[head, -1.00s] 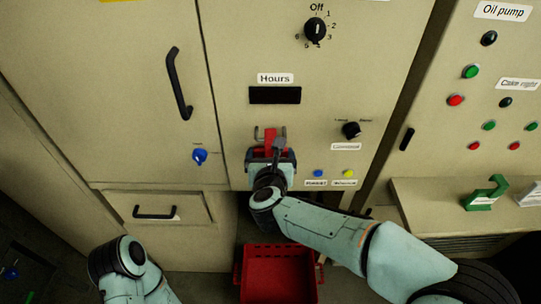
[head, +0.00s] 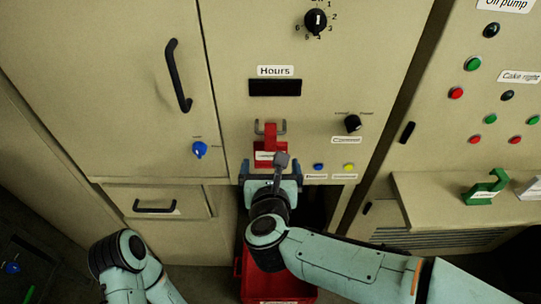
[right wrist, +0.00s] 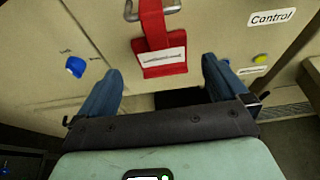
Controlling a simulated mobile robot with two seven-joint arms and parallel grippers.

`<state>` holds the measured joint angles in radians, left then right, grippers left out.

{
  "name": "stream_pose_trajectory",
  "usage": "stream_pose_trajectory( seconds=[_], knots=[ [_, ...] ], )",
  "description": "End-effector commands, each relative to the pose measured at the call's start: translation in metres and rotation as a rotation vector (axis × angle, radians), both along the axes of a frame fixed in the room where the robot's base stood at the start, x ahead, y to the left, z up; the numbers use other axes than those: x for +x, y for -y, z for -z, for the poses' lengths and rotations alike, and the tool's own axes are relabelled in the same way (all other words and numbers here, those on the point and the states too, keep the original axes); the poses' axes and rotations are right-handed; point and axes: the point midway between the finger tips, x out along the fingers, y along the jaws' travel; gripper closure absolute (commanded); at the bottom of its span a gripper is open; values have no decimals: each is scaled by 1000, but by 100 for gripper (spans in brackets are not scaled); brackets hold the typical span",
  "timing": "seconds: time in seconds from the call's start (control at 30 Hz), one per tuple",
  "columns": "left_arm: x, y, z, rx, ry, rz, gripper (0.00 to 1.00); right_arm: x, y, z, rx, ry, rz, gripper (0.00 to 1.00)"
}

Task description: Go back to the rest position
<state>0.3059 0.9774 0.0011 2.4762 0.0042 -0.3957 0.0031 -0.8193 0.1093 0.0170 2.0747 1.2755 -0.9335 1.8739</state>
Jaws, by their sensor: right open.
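My right gripper (head: 271,167) is open and empty, just below and in front of a red tag (head: 267,148). The tag hangs from a metal hasp (head: 265,127) on the beige cabinet and has a white label. In the right wrist view the tag (right wrist: 159,48) shows ahead between the two blue fingers of the gripper (right wrist: 162,75), apart from them, and the metal hasp (right wrist: 152,9) is above it. My left arm shows at the lower left of the head view; its gripper is not in view.
A red crate (head: 240,280) stands low under the cabinet, partly hidden behind my right arm. A green bracket (head: 487,187) stands on a ledge (head: 425,205) at the right. Black knobs and handles stick out from the cabinet front.

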Motion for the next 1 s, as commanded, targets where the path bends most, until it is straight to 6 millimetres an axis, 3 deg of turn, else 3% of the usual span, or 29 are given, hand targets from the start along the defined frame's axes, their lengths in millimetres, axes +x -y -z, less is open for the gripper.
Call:
stream_pose_trajectory(
  seconds=[0.1, 0.3, 0.53, 0.63, 0.77, 0.9, 1.0],
  knots=[
    [0, 0, 0, 0, 1, 0, 57, -20, 0, -8, 3, 2, -1, 0],
    [0, 0, 0, 0, 1, 0, 57, -36, 0, -14, 0, 1, 0, 0],
    [0, 0, 0, 0, 1, 0, 57, -38, 0, -13, -6, 0, -1, 0],
    [1, 0, -3, 0, 1, 0, 57, -29, 2, 0, -89, -13, -26, 0],
    [2, 0, -12, 0, 2, 0, 57, -4, 10, 51, -394, -66, -140, 0],
    [5, 0, -25, -1, 3, 1, 57, 14, 32, 140, -822, -181, -389, 0],
    [7, 0, -34, -1, 4, 2, 57, 9, 51, 205, -1070, -266, -610, 0]
  ],
)
